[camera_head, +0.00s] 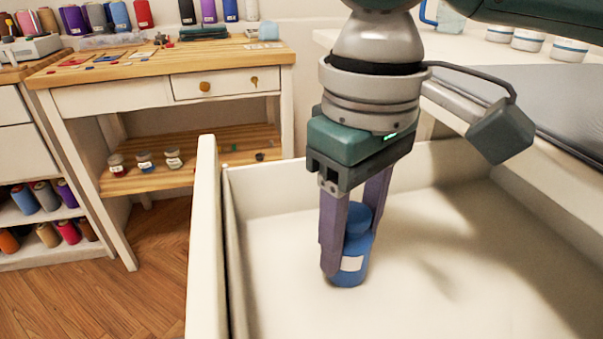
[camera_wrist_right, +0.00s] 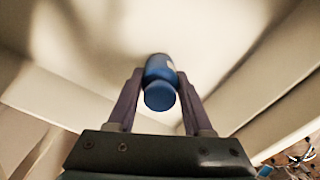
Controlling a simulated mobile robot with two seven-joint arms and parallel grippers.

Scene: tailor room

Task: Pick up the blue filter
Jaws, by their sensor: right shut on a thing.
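The blue filter (camera_head: 351,265) is a small blue bottle-like piece with a rounded top and a white label. It is upright in the head view, inside a white open drawer (camera_head: 212,250). My right gripper (camera_head: 350,240) points down with its two purple-grey fingers on either side of it, shut on it. The filter also shows between the fingertips in the right wrist view (camera_wrist_right: 159,90). I cannot tell whether its base touches the drawer floor. My left gripper is in neither view.
A counter with white jars (camera_head: 528,40) is at the upper right.

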